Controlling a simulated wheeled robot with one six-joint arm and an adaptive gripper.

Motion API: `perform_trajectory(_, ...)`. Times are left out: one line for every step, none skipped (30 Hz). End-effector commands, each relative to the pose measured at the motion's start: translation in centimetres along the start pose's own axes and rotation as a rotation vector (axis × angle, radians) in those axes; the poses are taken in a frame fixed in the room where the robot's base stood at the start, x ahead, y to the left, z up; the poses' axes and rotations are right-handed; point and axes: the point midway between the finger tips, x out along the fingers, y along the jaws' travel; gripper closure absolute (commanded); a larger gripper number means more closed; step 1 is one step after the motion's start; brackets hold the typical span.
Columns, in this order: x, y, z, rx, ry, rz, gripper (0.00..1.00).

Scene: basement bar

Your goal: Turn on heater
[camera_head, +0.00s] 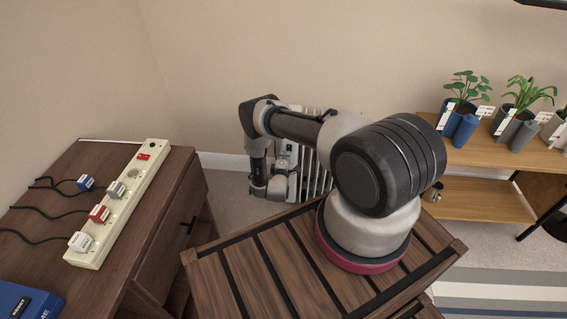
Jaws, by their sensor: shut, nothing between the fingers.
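A white finned heater (313,176) stands on the floor against the back wall, partly hidden behind my arm. Its upper part is crossed by my arm, and its controls cannot be made out clearly. My gripper (285,160) is small in view, at the end of my bent-down arm, in front of the heater's left side. It looks shut with nothing held. I cannot tell whether it touches the heater. A cream power strip (128,203) lies on the brown cabinet at left, with a red switch (143,157) at its far end and several labelled plugs.
The brown cabinet (170,215) fills the left, with dark cables and a blue box (28,302) on top. A slatted wooden surface (270,268) lies below my arm. A wooden shelf (478,150) with potted plants stands at right. Some carpet (230,195) is bare between cabinet and heater.

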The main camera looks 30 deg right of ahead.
Motion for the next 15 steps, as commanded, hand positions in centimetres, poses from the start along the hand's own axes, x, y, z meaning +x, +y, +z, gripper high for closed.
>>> perform_trajectory(0.39, -0.01, 0.01, 0.001, 0.0, 0.0, 1.0)
perform_trajectory(0.55, -0.03, 0.01, 0.0, 0.0, -0.001, 1.0)
perform_trajectory(0.73, -0.04, 0.01, -0.001, 0.0, -0.001, 1.0)
perform_trajectory(0.83, -0.04, 0.01, -0.001, 0.0, -0.001, 1.0)
perform_trajectory(0.9, -0.04, 0.01, -0.001, 0.001, -0.001, 1.0)
perform_trajectory(0.96, -0.04, 0.0, -0.001, 0.001, -0.001, 1.0)
perform_trajectory(0.98, -0.03, 0.0, -0.001, 0.001, -0.001, 1.0)
perform_trajectory(0.99, -0.03, -0.01, -0.001, 0.001, -0.001, 1.0)
perform_trajectory(0.98, -0.04, -0.01, -0.001, 0.001, -0.001, 1.0)
perform_trajectory(0.98, -0.03, -0.01, -0.001, 0.001, -0.001, 1.0)
perform_trajectory(0.97, -0.04, -0.01, -0.001, 0.001, -0.001, 1.0)
perform_trajectory(0.96, -0.04, -0.01, -0.001, 0.001, -0.001, 1.0)
perform_trajectory(0.96, -0.04, -0.01, -0.001, 0.001, -0.001, 1.0)
perform_trajectory(0.97, -0.04, 0.0, -0.001, 0.001, -0.001, 1.0)
perform_trajectory(1.07, -0.06, 0.0, -0.001, 0.001, -0.001, 1.0)
